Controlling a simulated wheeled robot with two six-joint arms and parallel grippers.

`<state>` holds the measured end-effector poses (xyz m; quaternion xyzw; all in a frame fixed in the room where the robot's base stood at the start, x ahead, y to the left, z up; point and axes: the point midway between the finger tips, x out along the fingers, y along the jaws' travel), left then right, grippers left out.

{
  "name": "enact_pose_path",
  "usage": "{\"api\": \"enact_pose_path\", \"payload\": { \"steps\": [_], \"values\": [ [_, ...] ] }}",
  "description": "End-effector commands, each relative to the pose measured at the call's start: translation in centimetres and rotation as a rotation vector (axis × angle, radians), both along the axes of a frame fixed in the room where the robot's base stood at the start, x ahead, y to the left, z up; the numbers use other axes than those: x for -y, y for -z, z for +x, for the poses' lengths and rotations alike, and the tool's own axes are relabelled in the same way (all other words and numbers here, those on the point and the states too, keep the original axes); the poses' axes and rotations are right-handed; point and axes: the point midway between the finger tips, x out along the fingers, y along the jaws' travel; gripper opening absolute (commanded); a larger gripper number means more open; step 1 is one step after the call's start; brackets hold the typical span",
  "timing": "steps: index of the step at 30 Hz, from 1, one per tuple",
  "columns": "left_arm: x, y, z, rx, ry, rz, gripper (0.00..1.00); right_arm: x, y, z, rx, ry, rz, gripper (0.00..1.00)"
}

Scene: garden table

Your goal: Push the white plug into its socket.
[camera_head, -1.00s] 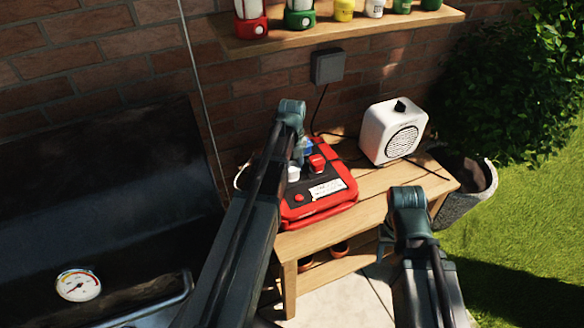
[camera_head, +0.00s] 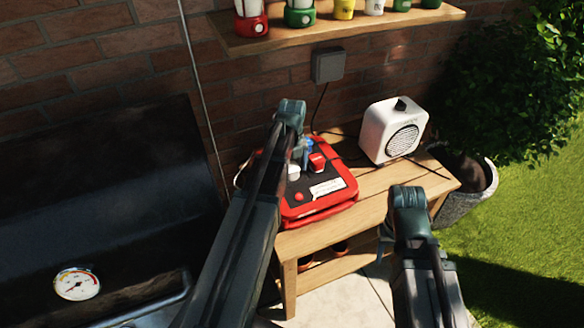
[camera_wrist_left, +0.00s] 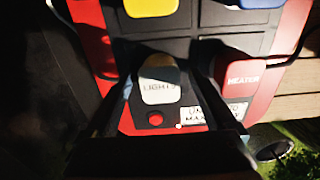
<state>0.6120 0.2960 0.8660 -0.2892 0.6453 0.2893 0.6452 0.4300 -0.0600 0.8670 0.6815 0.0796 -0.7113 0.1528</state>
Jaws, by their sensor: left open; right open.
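The white plug (camera_wrist_left: 158,92), marked LIGHTS, is at the front of the black top of a red power box (camera_head: 323,205). It also shows in the head view (camera_head: 293,173), beside my left arm. I cannot tell how deep it sits in its socket. My left gripper (camera_wrist_left: 160,80) is open, pointing down, with one finger on each side of the white plug; I cannot tell whether they touch it. My right gripper (camera_head: 385,243) hangs in front of the table's right part, apart from the box, mostly hidden by my own arm.
A red plug (camera_wrist_left: 243,75) marked HEATER sits right of the white plug, and a yellow one (camera_wrist_left: 150,6) behind. A white heater (camera_head: 392,131) stands right on the wooden table (camera_head: 375,205). A dark grill (camera_head: 100,190) is left; a shelf (camera_head: 340,30) is above.

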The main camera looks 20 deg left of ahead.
Motion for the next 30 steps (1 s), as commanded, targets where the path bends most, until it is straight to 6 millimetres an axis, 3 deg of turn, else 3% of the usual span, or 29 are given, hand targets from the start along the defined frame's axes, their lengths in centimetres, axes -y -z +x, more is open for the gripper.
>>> {"api": "enact_pose_path", "payload": {
  "steps": [8, 24, 30],
  "values": [
    [0.0, -2.7, 0.0, 0.000, 0.000, 0.000, 0.90, 0.0, -2.7, 0.0, 0.000, 0.000, 0.000, 0.50],
    [0.0, -11.1, 0.0, 0.000, 0.000, 0.000, 0.90, 0.0, -11.1, 0.0, 0.000, 0.000, 0.000, 0.50],
    [0.0, -13.3, 0.0, 0.000, 0.000, 0.000, 0.90, 0.0, -13.3, 0.0, 0.000, -0.001, 0.000, 0.50]
  ]
}}
